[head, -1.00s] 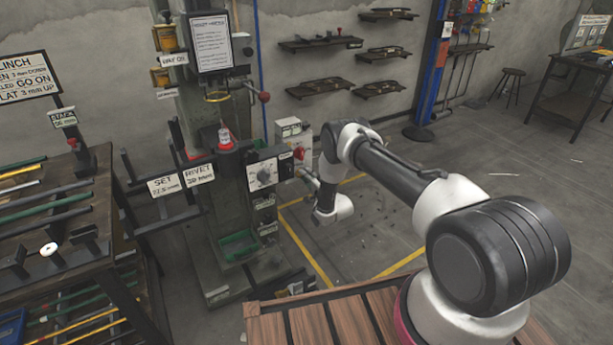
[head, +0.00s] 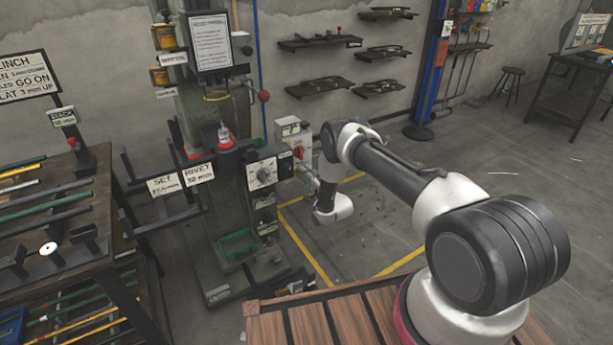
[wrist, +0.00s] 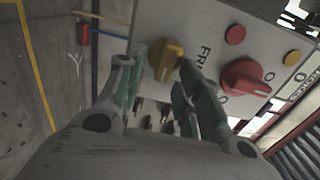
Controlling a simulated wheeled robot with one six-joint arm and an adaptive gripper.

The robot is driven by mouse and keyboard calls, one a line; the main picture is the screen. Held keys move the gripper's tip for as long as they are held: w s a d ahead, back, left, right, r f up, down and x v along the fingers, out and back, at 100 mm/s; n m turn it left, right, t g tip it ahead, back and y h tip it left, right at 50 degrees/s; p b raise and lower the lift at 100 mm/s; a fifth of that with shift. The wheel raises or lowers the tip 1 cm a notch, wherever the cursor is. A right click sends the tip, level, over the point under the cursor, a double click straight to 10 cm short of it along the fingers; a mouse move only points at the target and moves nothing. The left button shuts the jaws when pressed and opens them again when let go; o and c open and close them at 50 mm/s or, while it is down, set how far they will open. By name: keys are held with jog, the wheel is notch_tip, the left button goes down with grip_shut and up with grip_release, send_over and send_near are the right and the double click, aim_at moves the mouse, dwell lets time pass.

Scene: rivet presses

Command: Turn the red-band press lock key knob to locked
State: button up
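The press (head: 225,205) with a red band (head: 224,146) stands left of my arm in the head view. A pale control box (head: 293,131) is fixed at its right side. In the wrist view the box face (wrist: 212,25) carries a yellow knob (wrist: 165,58) and a larger red knob (wrist: 246,78). Which one is the lock key knob I cannot tell; the lettering is cut off. My gripper (wrist: 158,72) is open, with its fingers on either side of the yellow knob. Contact is unclear. In the head view my gripper (head: 311,180) is small beside the box.
A red button (wrist: 235,35) and a yellow button (wrist: 292,57) sit near the red knob. A rack table (head: 60,265) stands at left. The floor right of the press is clear inside yellow lines.

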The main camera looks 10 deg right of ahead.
jog(key=v, duration=1.2)
